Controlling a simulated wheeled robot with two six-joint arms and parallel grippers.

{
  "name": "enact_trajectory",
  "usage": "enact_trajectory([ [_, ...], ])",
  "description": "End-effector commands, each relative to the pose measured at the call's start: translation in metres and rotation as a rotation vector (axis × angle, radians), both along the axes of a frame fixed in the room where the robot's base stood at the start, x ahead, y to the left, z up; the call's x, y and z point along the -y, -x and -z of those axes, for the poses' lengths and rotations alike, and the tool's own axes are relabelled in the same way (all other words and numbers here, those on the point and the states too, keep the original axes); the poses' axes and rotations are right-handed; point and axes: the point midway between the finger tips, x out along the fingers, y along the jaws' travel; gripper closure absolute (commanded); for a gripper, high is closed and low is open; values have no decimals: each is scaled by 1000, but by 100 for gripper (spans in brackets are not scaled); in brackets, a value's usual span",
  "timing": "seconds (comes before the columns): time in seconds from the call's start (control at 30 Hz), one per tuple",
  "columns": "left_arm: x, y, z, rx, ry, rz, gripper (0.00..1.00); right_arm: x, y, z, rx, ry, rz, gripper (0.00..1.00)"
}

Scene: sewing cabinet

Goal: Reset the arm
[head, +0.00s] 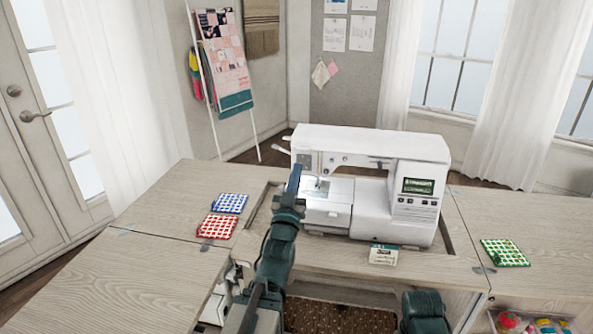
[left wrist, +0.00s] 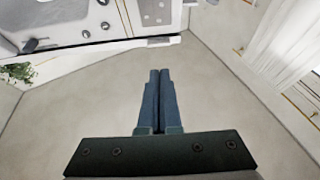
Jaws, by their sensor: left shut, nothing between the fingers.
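My left arm reaches up from the bottom of the head view, and its left gripper (head: 294,178) stands in front of the left end of the white sewing machine (head: 372,190). Its blue fingers overlap the machine in the picture; whether they touch it I cannot tell. In the left wrist view the two fingers (left wrist: 160,73) lie together, shut and empty, against a plain pale surface. A teal part of my right arm shows at the bottom right of the head view; the right gripper is not visible.
On the wooden cabinet top (head: 150,265) lie a blue checked fabric (head: 229,203), a red checked one (head: 218,226) and a green one (head: 504,252). A small card (head: 384,254) stands before the machine. A bin of sewing items (head: 530,322) is at bottom right.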

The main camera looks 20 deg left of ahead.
Motion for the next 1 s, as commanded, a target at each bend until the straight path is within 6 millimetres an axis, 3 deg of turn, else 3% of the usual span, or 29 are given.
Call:
enact_trajectory([
  [0.33,1,0,2,-3,0,2,100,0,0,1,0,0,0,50],
  [0.47,15,-11,5,-85,15,26,100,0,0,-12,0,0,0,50],
  [0.6,57,-31,26,-331,51,93,100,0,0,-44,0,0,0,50],
  [0.73,108,-35,59,-623,70,162,100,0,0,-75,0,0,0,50],
  [0.87,155,-15,91,-919,67,220,100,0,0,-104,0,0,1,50],
  [1.0,200,28,115,-1239,36,265,100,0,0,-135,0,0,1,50],
])
